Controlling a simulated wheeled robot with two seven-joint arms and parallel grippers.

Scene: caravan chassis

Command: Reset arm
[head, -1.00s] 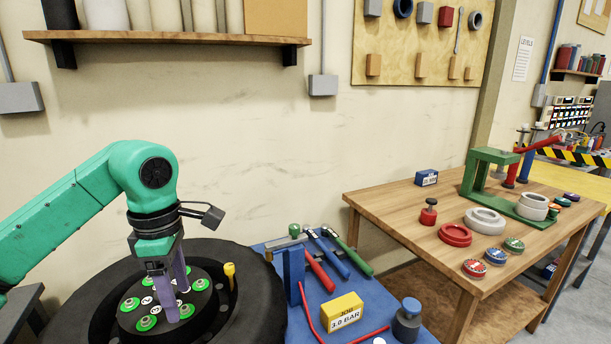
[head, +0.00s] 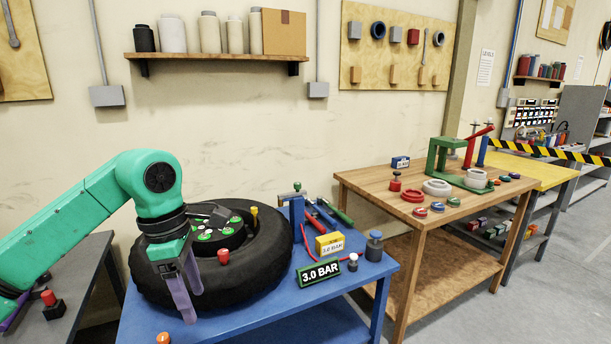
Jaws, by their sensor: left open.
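My left arm comes in from the left in the head view. Its gripper (head: 183,290) points down with two purple fingers apart and nothing seen between them. It is in front of the near side of a black tyre (head: 262,262) that lies flat on a blue table. The tyre's hub (head: 217,238) carries several green-ringed nuts and is partly hidden by my wrist. A yellow-capped valve (head: 254,218) stands at the hub's right side. My right gripper is not in view.
A wooden table (head: 385,187) with rings and a green press (head: 455,165) stands to the right. Grey floor is open at lower right.

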